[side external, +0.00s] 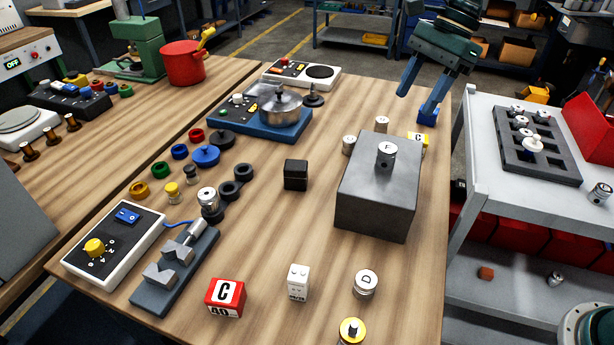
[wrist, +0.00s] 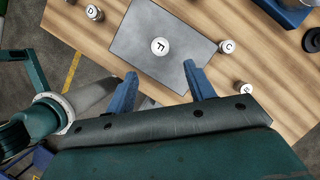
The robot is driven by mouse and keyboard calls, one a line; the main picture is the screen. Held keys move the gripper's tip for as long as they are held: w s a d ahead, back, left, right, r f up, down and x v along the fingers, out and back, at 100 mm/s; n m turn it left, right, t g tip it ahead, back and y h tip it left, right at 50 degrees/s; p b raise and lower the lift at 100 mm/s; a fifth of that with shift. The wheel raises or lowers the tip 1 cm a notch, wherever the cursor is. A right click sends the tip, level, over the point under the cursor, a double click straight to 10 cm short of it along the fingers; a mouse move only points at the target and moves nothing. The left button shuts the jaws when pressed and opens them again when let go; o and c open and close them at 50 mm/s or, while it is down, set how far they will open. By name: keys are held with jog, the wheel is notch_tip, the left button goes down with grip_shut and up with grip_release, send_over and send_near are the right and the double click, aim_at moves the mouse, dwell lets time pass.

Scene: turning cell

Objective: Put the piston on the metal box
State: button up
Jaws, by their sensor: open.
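A silver piston (side external: 386,155) marked F stands upright on top of the grey metal box (side external: 368,215). In the wrist view the piston (wrist: 160,46) shows from above, near the middle of the box top (wrist: 135,60). My gripper (side external: 415,107) is open and empty, above the table's far right edge, beyond the box and apart from the piston. In the wrist view my gripper's (wrist: 162,85) two blue fingers are spread, with the piston beyond their tips. Other silver pistons stand on the table, including one marked D (side external: 365,283).
A white cart (side external: 470,165) with a dark rack (side external: 525,150) is at right.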

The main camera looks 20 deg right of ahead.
dwell(0.4)
jog(key=s+d+r+n+t+h, duration=0.1)
jog(key=s+r+n+t, duration=0.1)
jog(key=s+r+n, duration=0.3)
jog(key=s+d+r+n+t, duration=0.1)
jog(key=s+n, duration=0.2)
jog(key=s, duration=0.4)
jog(key=s+d+f+n+t+h, duration=0.1)
jog(key=s+d+f+n, duration=0.1)
jog(key=s+n, duration=0.3)
jog(key=s+d+f+n+t+h, duration=0.1)
jog(key=s+d+n, duration=0.3)
jog(key=s, duration=0.6)
jog(key=shift+s+d+f+n+t+h, duration=0.3)
jog(key=shift+f+n+h, duration=0.2)
jog(key=shift+f+h, duration=0.25)
